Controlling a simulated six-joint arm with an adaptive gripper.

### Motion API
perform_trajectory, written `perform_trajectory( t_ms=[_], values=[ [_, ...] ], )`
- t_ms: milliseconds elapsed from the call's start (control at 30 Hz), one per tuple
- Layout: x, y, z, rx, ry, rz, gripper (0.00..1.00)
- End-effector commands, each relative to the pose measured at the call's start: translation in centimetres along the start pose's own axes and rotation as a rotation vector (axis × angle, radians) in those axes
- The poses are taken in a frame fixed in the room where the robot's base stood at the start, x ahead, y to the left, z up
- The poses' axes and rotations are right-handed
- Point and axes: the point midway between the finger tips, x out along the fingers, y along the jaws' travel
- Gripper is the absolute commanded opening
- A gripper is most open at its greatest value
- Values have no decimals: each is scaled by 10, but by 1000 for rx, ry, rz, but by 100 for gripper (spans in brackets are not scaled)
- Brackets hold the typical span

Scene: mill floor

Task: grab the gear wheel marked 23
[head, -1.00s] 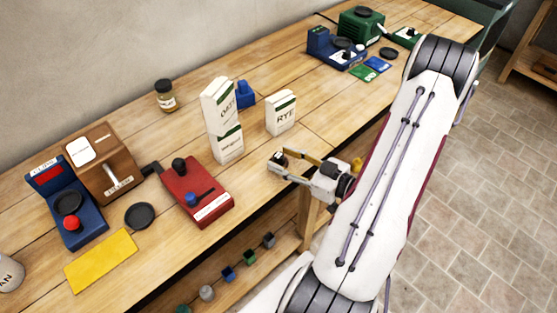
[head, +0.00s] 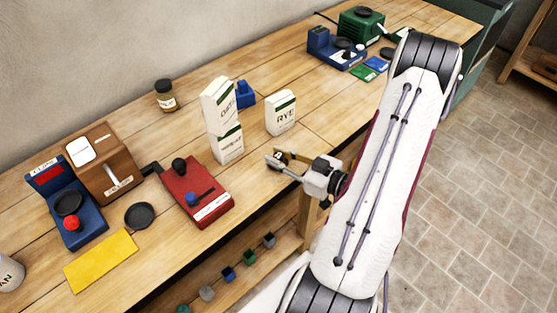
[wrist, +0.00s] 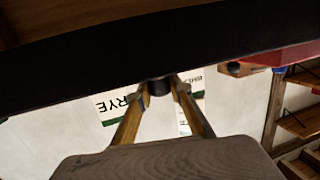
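My gripper (head: 276,160) is at the front edge of the workbench, in front of the RYE carton, in the head view. In the wrist view its two tan fingers (wrist: 160,92) slant together at their tips, with a small dark round piece (wrist: 158,87) between them. In the head view a small dark piece with a pale mark (head: 278,154) shows at the fingertips. The mark is too small to read, so I cannot tell whether it is the gear wheel marked 23. No other gear wheel is clearly seen.
The RYE carton (head: 281,113), two stacked white cartons (head: 228,142) and a red device (head: 198,188) stand on the workbench (head: 262,65). A yellow mat (head: 100,261) lies at front left. Several small blocks sit on the shelf below. A dark band crosses the wrist view.

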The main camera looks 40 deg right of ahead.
Motion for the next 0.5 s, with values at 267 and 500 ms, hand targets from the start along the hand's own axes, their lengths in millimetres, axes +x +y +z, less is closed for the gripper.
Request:
perform_trajectory(
  t_ms=[267, 500],
  values=[
    [0, 0, 0, 0, 0, 0, 0],
    [0, 0, -1, -1, 0, 0, 0]
  ],
)
